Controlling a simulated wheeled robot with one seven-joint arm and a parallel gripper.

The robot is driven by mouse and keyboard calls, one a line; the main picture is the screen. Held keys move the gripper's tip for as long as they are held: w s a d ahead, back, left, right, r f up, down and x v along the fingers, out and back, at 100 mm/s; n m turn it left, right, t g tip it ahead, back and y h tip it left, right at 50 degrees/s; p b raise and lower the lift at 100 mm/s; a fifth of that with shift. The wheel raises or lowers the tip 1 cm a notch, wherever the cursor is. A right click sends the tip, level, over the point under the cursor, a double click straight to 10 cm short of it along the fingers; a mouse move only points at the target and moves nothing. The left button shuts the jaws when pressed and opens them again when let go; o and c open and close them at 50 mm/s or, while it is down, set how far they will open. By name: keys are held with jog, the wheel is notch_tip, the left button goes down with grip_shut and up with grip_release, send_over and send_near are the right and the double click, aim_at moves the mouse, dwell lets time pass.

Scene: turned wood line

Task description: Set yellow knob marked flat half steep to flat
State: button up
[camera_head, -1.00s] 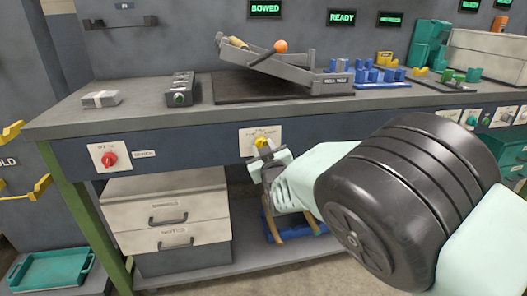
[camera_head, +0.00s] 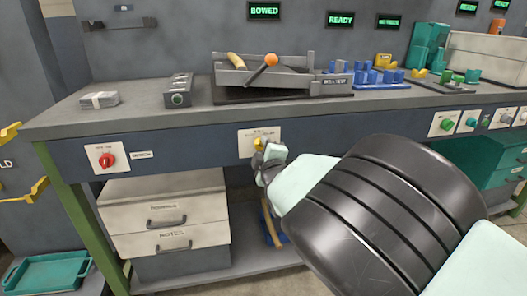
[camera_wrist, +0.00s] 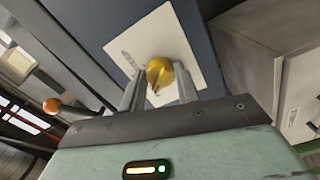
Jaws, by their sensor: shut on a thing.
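The yellow knob (camera_head: 260,144) sits on a white plate (camera_head: 246,146) on the front face of the workbench. In the wrist view the knob (camera_wrist: 160,72) is between the two fingers of my gripper (camera_wrist: 160,92), with its white plate (camera_wrist: 178,45) behind it. My gripper (camera_head: 262,157) is shut on the knob. The lettering on the plate is too small to read, so I cannot tell which mark the knob points to. My wrist partly covers the knob in the head view.
A red knob (camera_head: 107,159) on its own plate is further left, and a green knob (camera_head: 446,124) is to the right. A tilting rack with an orange ball (camera_head: 271,60) stands on the bench above. A drawer unit (camera_head: 165,215) stands below left.

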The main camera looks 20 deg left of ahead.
jog(key=shift+n, duration=1.1)
jog(key=o, duration=1)
jog(key=p+v, duration=0.1)
jog(key=v, duration=1.6)
jog(key=shift+s+d+p, duration=0.1)
jog(key=shift+s+p, duration=0.1)
jog(key=shift+p, duration=0.15)
